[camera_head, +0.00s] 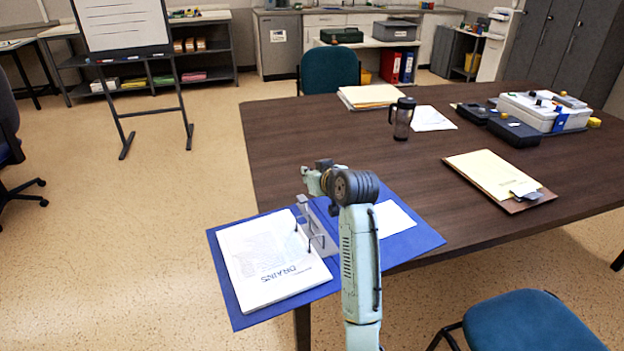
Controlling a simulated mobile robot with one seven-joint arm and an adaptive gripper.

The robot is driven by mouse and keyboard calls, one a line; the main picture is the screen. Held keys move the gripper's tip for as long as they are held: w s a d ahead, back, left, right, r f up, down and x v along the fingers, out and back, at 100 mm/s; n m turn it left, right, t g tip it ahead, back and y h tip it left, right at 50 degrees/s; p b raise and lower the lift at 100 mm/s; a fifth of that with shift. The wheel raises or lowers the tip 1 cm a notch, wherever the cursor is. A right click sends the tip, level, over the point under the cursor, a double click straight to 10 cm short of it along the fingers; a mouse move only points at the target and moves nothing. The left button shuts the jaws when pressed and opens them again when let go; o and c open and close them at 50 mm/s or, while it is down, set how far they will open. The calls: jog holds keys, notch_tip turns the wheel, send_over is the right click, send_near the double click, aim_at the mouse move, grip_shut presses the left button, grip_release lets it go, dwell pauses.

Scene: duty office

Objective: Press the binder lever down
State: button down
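A blue binder (238,309) lies open at the near left corner of the table, partly past its edge. A thick stack of white pages (262,262), with upside-down "DRAINS" lettering, lies on its left half. The metal ring mechanism (321,238) runs along the middle; its rings look upright. I cannot clearly make out the lever, and my arm covers part of the mechanism's right side. My gripper (313,181) appears small at the far end of my bent arm, over or just beyond the binder's far edge. Its fingers and any contact are unclear.
On the dark table (300,138) are a dark mug (402,118), folders (370,96), a clipboard (500,178) and a white case (545,110). A blue chair (530,322) stands at the near right.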

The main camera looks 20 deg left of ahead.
jog(key=s+d+r+b, duration=0.3)
jog(key=s+d+r, duration=0.2)
jog(key=r, duration=0.2)
jog(key=shift+r+b, duration=0.15)
jog(key=shift+b, duration=0.25)
